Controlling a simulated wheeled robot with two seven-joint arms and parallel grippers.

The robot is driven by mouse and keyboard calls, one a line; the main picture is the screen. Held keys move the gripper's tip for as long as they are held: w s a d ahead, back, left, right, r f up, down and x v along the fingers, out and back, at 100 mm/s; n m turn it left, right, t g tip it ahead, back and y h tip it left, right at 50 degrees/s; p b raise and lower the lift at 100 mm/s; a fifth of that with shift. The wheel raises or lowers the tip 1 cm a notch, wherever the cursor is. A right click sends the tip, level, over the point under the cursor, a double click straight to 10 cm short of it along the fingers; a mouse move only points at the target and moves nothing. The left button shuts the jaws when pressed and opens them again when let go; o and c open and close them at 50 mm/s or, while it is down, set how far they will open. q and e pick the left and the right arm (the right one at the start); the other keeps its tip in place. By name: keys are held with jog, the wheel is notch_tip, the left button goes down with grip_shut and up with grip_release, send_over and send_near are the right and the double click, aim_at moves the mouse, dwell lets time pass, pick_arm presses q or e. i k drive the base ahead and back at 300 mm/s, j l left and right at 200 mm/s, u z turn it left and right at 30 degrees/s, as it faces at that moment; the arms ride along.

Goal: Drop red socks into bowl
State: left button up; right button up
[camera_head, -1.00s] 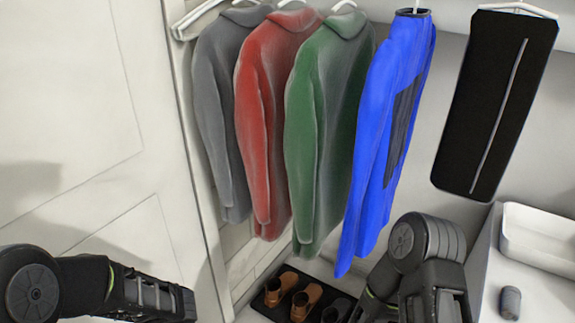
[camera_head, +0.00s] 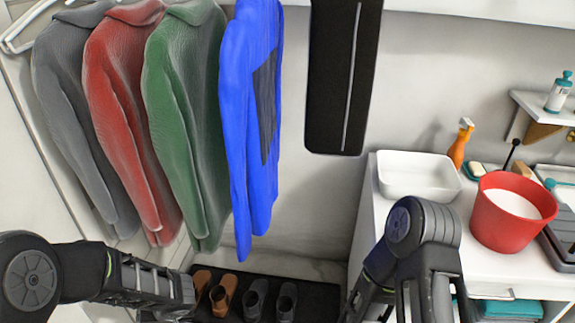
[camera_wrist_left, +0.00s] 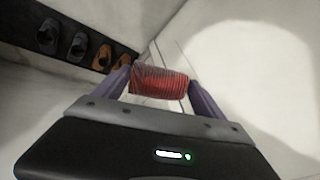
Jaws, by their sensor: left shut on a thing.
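The red socks (camera_wrist_left: 160,83) are a ribbed roll. In the left wrist view they sit between the two purple-grey fingers of my left gripper (camera_wrist_left: 163,87), which is shut on them. In the head view only my left forearm shows at lower left; the gripper and socks are out of sight. A white, low, bowl-like container (camera_head: 417,187) stands on the white cabinet top at right, well away from my left arm. My right arm rises at the bottom centre-right in front of the cabinet; its gripper is out of view.
A red bucket (camera_head: 498,235) with a pale inside stands right of the white container. An orange spray bottle (camera_head: 460,145) is behind. Shoes stand on a black mat (camera_head: 318,300) below.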

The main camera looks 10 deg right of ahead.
aim_at(415, 177)
jog(key=z, duration=2)
